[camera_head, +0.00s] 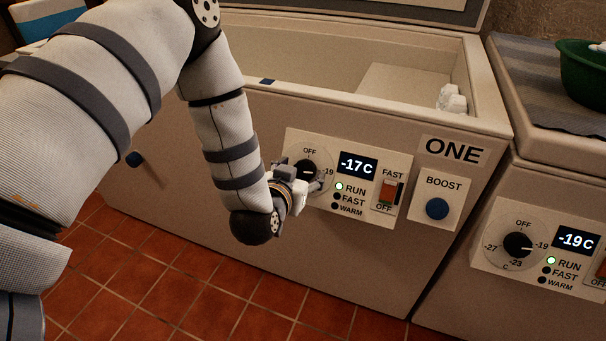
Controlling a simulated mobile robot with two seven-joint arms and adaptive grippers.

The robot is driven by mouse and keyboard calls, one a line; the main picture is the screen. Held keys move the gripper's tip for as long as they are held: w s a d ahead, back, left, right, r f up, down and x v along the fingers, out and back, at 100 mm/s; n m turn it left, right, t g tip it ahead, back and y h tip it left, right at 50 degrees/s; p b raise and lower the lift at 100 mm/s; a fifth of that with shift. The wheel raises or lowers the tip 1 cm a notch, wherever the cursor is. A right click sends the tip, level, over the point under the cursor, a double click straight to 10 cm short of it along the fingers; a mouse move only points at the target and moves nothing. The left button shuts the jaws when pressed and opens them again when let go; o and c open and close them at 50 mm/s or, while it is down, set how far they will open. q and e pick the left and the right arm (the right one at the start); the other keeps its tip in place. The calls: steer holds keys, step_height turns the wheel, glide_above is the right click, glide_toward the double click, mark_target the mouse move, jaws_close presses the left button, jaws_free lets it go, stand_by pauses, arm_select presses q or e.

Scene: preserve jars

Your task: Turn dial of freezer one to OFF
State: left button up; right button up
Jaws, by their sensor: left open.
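Freezer one (270,240) is a beige chest freezer with its lid raised, marked ONE. Its control panel (400,157) holds a black dial (307,166) with OFF printed above it and -19 at its right. A short pale mark shows on the dial, but the gripper covers the lower part, so its exact setting is hard to tell. The display (357,163) reads -17C and the RUN lamp is lit. My left gripper (301,174) is open at the dial, with fingers on either side of it; I cannot tell whether they touch it. My right gripper is not in view.
A green bowl (582,75) rests on top. Red floor tiles (200,285) lie below.

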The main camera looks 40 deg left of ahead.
arm_select(q)
steer(key=shift+w+a+f, duration=0.15)
steer(key=shift+w+f, duration=0.15)
steer(key=shift+w, duration=0.35)
steer(key=c, duration=1.2)
steer(key=shift+o, duration=0.2)
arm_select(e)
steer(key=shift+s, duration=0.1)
arm_select(q)
steer(key=n+p, duration=0.1)
steer(key=n, duration=0.3)
steer(key=shift+r+g+p, duration=0.2)
steer(key=shift+g+p, duration=0.1)
steer(key=shift+p, duration=0.05)
steer(key=n+p, duration=0.1)
steer(key=n, duration=0.3)
steer(key=shift+n, duration=0.3)
steer(key=n+p, duration=0.1)
steer(key=n, duration=0.3)
steer(key=shift+a+g, duration=0.1)
steer(key=shift+g, duration=0.3)
steer(key=shift+f+n+p, duration=0.15)
steer(key=shift+n+p, duration=0.25)
steer(key=shift+n, duration=1.3)
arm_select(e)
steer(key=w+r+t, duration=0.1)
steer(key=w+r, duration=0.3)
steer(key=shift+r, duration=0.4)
